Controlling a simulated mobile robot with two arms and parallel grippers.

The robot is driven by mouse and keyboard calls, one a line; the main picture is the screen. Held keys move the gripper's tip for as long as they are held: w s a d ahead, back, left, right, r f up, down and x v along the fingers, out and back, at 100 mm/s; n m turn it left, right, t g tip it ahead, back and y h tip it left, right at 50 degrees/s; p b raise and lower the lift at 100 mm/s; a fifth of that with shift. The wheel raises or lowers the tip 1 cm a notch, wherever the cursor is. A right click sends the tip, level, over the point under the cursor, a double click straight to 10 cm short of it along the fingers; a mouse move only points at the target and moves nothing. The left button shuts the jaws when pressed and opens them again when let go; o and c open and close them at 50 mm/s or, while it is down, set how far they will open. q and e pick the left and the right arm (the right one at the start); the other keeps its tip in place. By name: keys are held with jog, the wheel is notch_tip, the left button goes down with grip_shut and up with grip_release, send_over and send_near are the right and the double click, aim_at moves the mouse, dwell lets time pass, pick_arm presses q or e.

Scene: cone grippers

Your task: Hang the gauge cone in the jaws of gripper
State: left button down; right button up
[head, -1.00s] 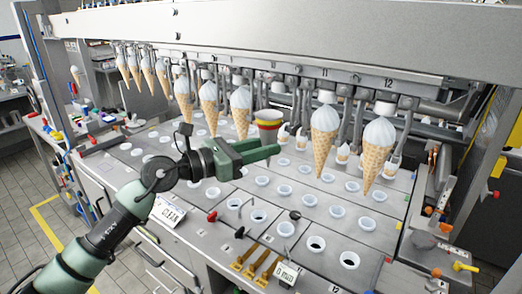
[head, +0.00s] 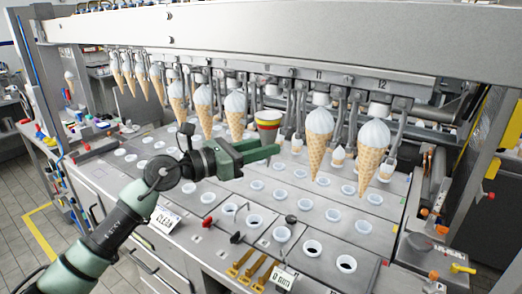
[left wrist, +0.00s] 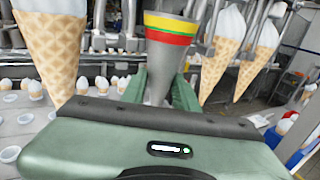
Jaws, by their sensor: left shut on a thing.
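The gauge cone (head: 267,127) is a grey metal cone with a yellow and a red band near its wide top. My left gripper (head: 266,152) is shut on it and holds it upright above the deck, wide end up. In the left wrist view the gauge cone (left wrist: 168,50) stands between the green fingers (left wrist: 165,90), its lower tip hidden by my gripper. Ice cream cones hang along the machine's rail to both sides, and the gauge cone is in the gap between them. I cannot tell whether the machine's jaws there touch it. My right gripper is not in view.
Hanging ice cream cones (head: 319,140) and (head: 234,115) flank the gap closely. The rail marked 11 and 12 (head: 350,80) runs above. The deck below has rows of white-rimmed holes (head: 281,233). A CLEAN sign (head: 165,219) and small levers stand at the front edge.

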pick_arm(q)
jog(key=shift+w+d+b, duration=0.55)
jog(key=shift+w+d, duration=0.15)
jog(key=shift+w, duration=0.25)
dwell(0.6)
jog(key=shift+f+b, duration=0.5)
jog(key=shift+b, duration=0.05)
dwell(0.6)
jog(key=c, duration=0.7)
grip_release()
jog(key=s+a, duration=0.1)
jog(key=s, duration=0.1)
jog(key=s+a+p, duration=0.1)
jog(key=s+a, duration=0.1)
jog(key=s, duration=0.1)
jog(key=s+a+p, duration=0.1)
jog(key=s+a, duration=0.1)
jog(key=shift+s+a, duration=0.2)
jog(key=shift+s, duration=0.05)
